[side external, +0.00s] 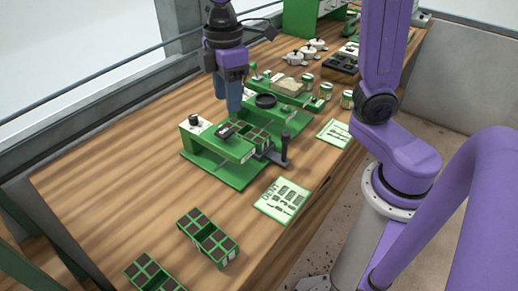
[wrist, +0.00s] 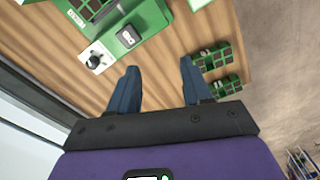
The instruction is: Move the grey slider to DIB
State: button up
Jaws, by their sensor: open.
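The green seeder (side external: 225,172) stands on the wooden table in the side external view. A small dark grey block (side external: 226,131), apparently the grey slider, sits on its raised green bar. In the wrist view this block (wrist: 128,37) lies on the green bar ahead of my fingers, left of the gap between them. I cannot read a DIB marking. A white plate with a black knob (wrist: 95,62) is at the bar's end, also seen in the side view (side external: 194,121). My gripper (side external: 229,108) is open and empty above the seeder; its blue fingers (wrist: 160,68) are apart, touching nothing visible.
Green cell trays (side external: 208,237) lie at the table's near end and show at right in the wrist view (wrist: 217,72). A dark upright handle (side external: 284,150) and a printed card (side external: 282,199) are right of the seeder. Jars (side external: 347,99) and dishes crowd the far side.

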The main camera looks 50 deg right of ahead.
jog(key=s+d+f, duration=0.3)
jog(key=s, duration=0.6)
jog(key=s+d+f+m, duration=0.1)
jog(key=s+d+f, duration=0.2)
jog(key=s, duration=0.7)
jog(key=shift+s+d+f, duration=0.2)
jog(key=shift+d+f, duration=0.15)
jog(key=shift+d, duration=0.35)
jog(key=shift+s+d+f, duration=0.1)
jog(key=shift+s+d, duration=0.05)
jog(key=shift+s, duration=0.05)
jog(key=c, duration=0.4)
jog(key=shift+w+d, duration=0.1)
grip_shut()
jog(key=w+d+r+m+g+y, duration=0.1)
jog(key=w+d+m+y, duration=0.1)
jog(key=w+d+m, duration=0.9)
jog(key=w+d+r+m+g+y, duration=0.15)
jog(key=w+d+m, duration=0.4)
jog(key=m, duration=0.85)
jog(key=shift+s+a+f, duration=0.35)
jog(key=shift+a+f, duration=1)
jog(key=shift+f, duration=0.2)
jog(key=shift+s+a+f, duration=0.3)
jog(key=shift+a+f, duration=1.1)
jog(key=shift+f, duration=0.1)
jog(key=shift+s+a+f, duration=0.35)
jog(key=shift+a+f, duration=1)
jog(key=shift+f, duration=0.2)
